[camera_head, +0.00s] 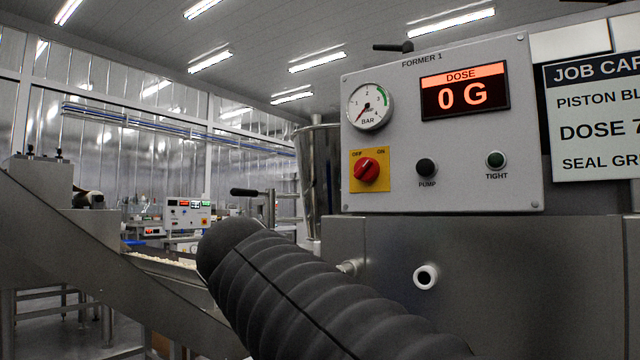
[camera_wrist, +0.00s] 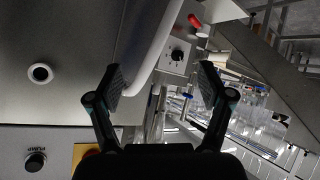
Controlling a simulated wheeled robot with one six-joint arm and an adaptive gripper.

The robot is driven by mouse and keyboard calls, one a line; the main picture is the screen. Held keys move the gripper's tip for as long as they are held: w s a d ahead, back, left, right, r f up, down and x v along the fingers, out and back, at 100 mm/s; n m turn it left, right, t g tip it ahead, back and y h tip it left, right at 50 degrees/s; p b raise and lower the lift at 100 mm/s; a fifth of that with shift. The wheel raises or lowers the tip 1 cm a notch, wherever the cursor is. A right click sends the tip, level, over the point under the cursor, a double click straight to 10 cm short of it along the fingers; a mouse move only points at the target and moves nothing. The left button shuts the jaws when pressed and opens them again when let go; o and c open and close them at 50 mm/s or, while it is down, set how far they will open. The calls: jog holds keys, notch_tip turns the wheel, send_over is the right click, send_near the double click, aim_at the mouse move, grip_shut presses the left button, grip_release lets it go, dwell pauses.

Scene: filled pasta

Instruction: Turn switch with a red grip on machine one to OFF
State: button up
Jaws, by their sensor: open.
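The red-grip switch (camera_head: 367,170) sits on a yellow plate (camera_head: 382,186) at the lower left of the grey FORMER 1 panel (camera_head: 450,180) in the head view. OFF is printed at the plate's upper left and ON at its upper right. The red grip looks slanted; I cannot tell for sure which mark it points to. In the wrist view my gripper (camera_wrist: 164,78) is open, with nothing between its fingers. A bit of the yellow plate (camera_wrist: 88,152) shows at the bottom there, beside the gripper's body, which hides the red grip. The head view does not show my gripper.
A white-rimmed port (camera_head: 426,277) is below. A job card (camera_head: 595,115) hangs at right. My dark sleeved arm crosses the foreground.

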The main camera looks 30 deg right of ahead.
jog(key=w+d+r+m+h, duration=0.2)
jog(key=r+m+h, duration=0.1)
jog(key=r, duration=0.5)
jog(key=w+d+r+m+h, duration=0.1)
jog(key=d+r+m+h, duration=0.15)
jog(key=r, duration=0.55)
jog(key=m+g+h, duration=0.2)
jog(key=m+h, duration=0.2)
jog(key=m, duration=0.2)
send_near(361, 168)
jog(key=shift+n+y, duration=0.25)
jog(key=shift+y, duration=0.1)
jog(key=p+x, duration=0.1)
jog(key=x, duration=0.5)
jog(key=p+x, duration=0.1)
jog(key=x, duration=0.3)
jog(key=shift+r+p, duration=0.3)
